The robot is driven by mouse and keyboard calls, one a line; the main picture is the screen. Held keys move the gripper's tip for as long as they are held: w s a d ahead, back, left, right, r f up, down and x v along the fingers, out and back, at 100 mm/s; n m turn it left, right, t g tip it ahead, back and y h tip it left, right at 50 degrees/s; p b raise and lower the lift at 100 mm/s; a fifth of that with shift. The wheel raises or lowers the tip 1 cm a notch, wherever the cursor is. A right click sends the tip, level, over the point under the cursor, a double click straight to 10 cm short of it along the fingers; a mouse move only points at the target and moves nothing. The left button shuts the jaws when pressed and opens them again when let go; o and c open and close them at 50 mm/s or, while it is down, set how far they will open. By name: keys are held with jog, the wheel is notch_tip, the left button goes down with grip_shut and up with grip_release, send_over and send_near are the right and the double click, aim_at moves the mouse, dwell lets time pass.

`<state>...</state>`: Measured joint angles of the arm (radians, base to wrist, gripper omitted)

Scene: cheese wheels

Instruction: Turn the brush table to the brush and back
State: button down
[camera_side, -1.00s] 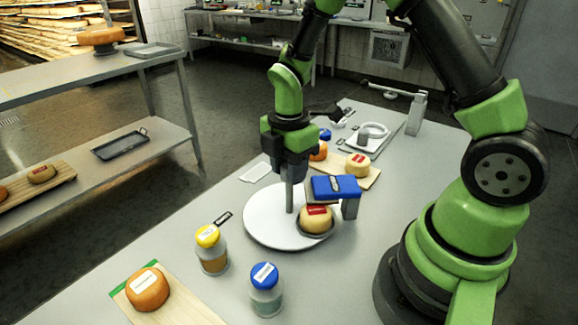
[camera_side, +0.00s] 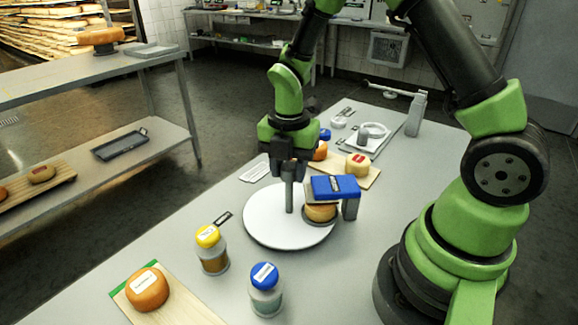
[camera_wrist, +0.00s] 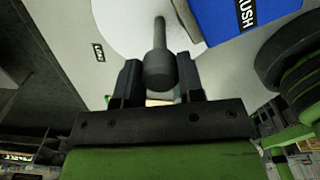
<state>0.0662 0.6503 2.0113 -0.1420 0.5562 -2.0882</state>
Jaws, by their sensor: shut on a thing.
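The white round brush table (camera_side: 268,225) lies on the bench, with a grey upright post (camera_side: 289,197) at its middle. My gripper (camera_side: 289,172) points down and is shut on the top of the post. In the wrist view the post's thick knob (camera_wrist: 160,72) sits between my two fingers. A blue brush block (camera_side: 335,187) on a grey stand overhangs the table's right side. It also shows in the wrist view (camera_wrist: 255,18). A small orange-yellow cheese wheel (camera_side: 320,213) sits on the table at a dark holder, directly under the brush, its top hidden.
A yellow-capped jar (camera_side: 213,252) and a blue-capped jar (camera_side: 265,292) stand in front of the brush table. An orange cheese on a board (camera_side: 190,306) is at front left. Behind are another board (camera_side: 372,180) with cheeses and a grey device (camera_side: 414,115).

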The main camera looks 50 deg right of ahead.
jog(key=shift+n, duration=1.1)
jog(key=c, duration=0.7)
grip_release()
jog(key=shift+c, duration=0.2)
jog(key=shift+r, duration=0.1)
notch_tip(320, 180, up, 9)
jog(key=shift+r, duration=0.4)
